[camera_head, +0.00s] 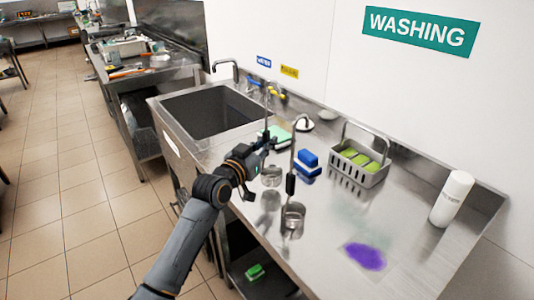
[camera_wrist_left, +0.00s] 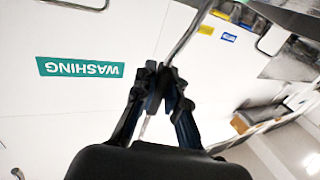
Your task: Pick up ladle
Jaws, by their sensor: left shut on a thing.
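My left gripper (camera_head: 266,145) is shut on the thin metal handle of a ladle (camera_head: 267,108). This ladle is roughly upright, and its round bowl (camera_head: 271,176) shows below the gripper, close to the steel counter. Whether the bowl touches the counter is hard to tell. In the left wrist view the metal handle (camera_wrist_left: 187,36) rises from between the closed fingertips (camera_wrist_left: 164,76). A second ladle (camera_head: 292,215) with a hooked top and dark grip stands upright to the right, apart from the gripper. My right gripper is not in view.
A white bottle (camera_head: 452,198) is at the right. A purple stain (camera_head: 365,256) lies on the counter (camera_head: 410,215). The sink (camera_head: 205,110) is to the left.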

